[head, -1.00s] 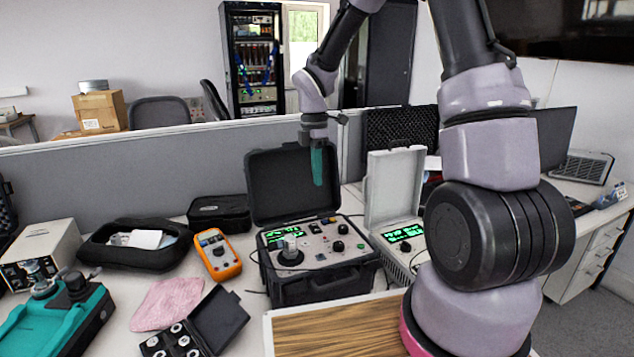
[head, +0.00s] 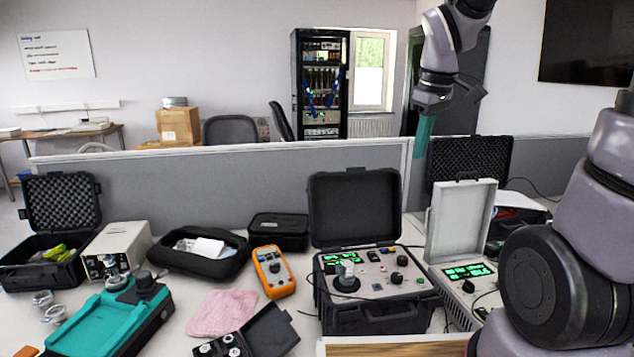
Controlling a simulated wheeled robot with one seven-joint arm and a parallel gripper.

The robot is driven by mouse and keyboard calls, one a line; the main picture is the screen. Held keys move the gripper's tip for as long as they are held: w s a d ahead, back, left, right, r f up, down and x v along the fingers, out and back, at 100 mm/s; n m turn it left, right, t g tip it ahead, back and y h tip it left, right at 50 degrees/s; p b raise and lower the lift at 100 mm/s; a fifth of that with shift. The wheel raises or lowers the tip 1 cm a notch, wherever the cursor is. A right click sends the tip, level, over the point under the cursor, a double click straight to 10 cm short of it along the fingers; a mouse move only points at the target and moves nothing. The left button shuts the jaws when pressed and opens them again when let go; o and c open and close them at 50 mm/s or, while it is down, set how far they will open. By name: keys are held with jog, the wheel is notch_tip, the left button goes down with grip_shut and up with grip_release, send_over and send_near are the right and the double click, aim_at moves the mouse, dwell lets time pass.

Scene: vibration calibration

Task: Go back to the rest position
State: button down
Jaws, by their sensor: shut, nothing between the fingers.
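My gripper (head: 424,136) shows in the head view at the upper right, at the end of my raised arm. Its teal fingers point down and are shut with nothing between them. No object is held.
A white-lidded device (head: 462,222) stands right of the black case. A grey partition (head: 240,180) runs behind the desk.

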jog(key=s+d+r+m+t, duration=0.1)
jog(key=s+r+m+t, duration=0.1)
jog(key=s+m, duration=0.3)
jog(key=s+d+r+m+t+y, duration=0.1)
jog(key=s+r+m+t, duration=0.1)
jog(key=s+r+m, duration=0.3)
jog(key=shift+s+d+r+m+y, duration=0.3)
jog(key=shift+s+d+m, duration=0.05)
jog(key=shift+s+m, duration=0.45)
